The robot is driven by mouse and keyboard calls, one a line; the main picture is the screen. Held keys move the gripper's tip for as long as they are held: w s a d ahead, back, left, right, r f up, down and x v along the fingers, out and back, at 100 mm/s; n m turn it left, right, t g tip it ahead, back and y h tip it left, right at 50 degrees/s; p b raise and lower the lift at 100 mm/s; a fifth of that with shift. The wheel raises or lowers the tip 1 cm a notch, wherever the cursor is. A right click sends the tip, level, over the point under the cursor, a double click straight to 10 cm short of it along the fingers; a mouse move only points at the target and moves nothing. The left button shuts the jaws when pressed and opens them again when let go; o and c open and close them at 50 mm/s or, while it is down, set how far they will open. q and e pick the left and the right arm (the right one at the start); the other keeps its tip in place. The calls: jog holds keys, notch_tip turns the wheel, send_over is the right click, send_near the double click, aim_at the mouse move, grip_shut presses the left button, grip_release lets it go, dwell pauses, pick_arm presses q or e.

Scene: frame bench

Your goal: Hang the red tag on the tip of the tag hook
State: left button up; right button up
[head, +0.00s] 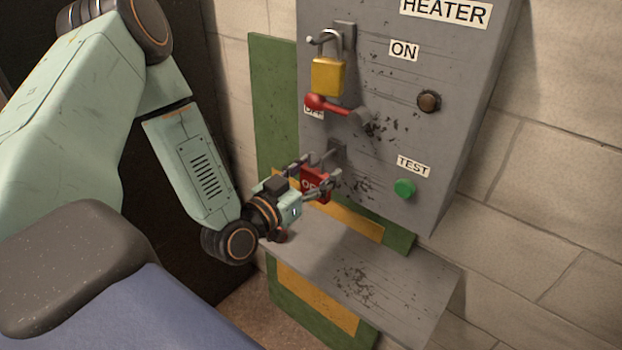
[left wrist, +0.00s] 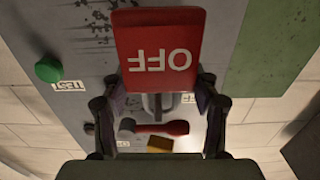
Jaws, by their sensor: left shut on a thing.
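The red tag (head: 314,184), marked OFF, is in my left gripper (head: 318,177) in front of the grey panel. In the left wrist view the tag (left wrist: 160,52) appears upside down, and the left gripper (left wrist: 155,95) has a finger on each side of it. The gripper is shut on the tag. The grey tag hook (head: 333,154) sticks out of the panel just above the tag. The tag is close to the hook, but I cannot tell whether they touch. The tag covers part of the hook in the wrist view. My right gripper is not in view.
A yellow padlock (head: 329,77) hangs above a red lever (head: 328,105). A green TEST button (head: 404,188) and a dark round knob (head: 429,101) are at the right of the panel. A grey shelf (head: 400,285) juts out below. A tiled wall stands to the right.

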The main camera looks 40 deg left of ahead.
pick_arm(q)
jog(key=shift+w+d+f+b, duration=0.15)
jog(key=shift+w+b, duration=0.15)
jog(key=shift+w, duration=0.25)
jog(key=shift+w+d+b, duration=0.1)
jog(key=shift+w+b, duration=0.1)
jog(key=shift+b, duration=0.1)
jog(key=shift+w+f+b, duration=0.35)
jog(key=shift+w+b, duration=0.1)
jog(key=shift+w, duration=0.15)
jog(key=shift+s+r, duration=0.1)
jog(key=shift+s, duration=0.05)
